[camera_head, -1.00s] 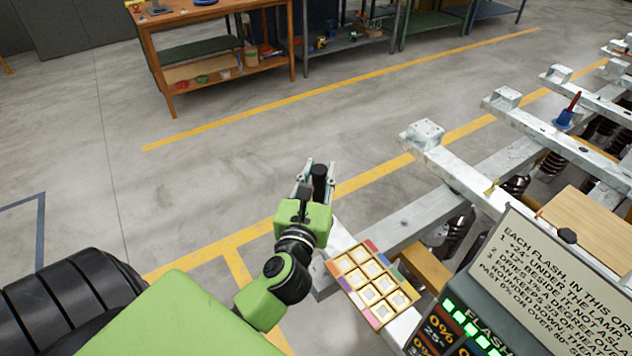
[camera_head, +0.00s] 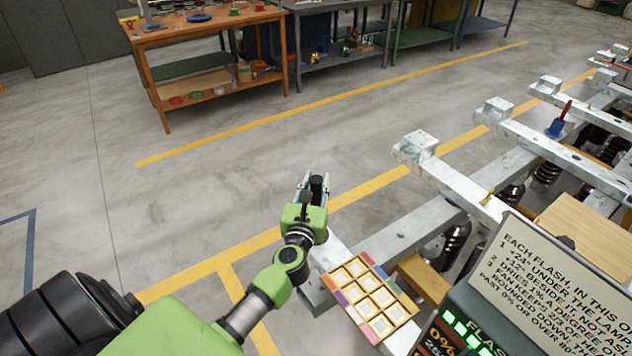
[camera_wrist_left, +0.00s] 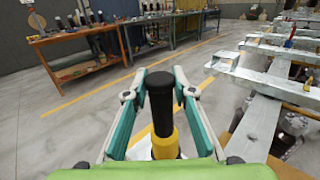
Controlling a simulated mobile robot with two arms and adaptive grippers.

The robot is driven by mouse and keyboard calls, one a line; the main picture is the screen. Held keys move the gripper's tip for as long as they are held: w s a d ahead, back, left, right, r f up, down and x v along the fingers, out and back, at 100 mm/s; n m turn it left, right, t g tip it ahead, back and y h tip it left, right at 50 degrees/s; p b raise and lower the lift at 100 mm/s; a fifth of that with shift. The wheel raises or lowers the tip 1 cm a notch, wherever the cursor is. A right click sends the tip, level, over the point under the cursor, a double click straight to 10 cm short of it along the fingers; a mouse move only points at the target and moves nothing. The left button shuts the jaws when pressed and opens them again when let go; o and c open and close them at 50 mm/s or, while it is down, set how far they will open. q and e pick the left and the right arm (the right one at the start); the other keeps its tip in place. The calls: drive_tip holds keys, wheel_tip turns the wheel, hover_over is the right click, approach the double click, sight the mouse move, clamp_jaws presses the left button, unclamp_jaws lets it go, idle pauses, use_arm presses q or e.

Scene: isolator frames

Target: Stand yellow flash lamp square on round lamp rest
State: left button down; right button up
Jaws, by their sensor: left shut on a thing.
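My left gripper (camera_head: 312,189) is out over the floor, left of the metal frame. In the left wrist view my left gripper (camera_wrist_left: 158,100) is shut on the yellow flash lamp (camera_wrist_left: 164,134), which has a black upper part and a yellow band below. The lamp stands roughly upright between the fingers, and its lower end is hidden by the wrist. In the head view only the dark top of the lamp (camera_head: 317,184) shows. I cannot make out the round lamp rest for certain. My right gripper is not in view.
A compartment tray with coloured edges (camera_head: 366,297) lies on the frame near my left arm. A flash sign panel (camera_head: 545,285) stands at lower right, by a wooden board (camera_head: 585,228). Metal beams (camera_head: 455,175) run along the right. A wooden bench (camera_head: 205,60) stands at the back.

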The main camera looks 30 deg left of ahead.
use_arm(q)
drive_tip(key=shift+w+f, duration=0.1)
drive_tip(key=shift+f, duration=0.7)
drive_tip(key=shift+b, duration=0.3)
drive_tip(key=c, duration=2.1)
unclamp_jaws()
drive_tip(key=shift+f, duration=0.4)
drive_tip(key=o, duration=0.4)
drive_tip(key=shift+d, duration=0.1)
drive_tip(key=shift+s+r, duration=0.1)
drive_tip(key=shift+s, duration=0.1)
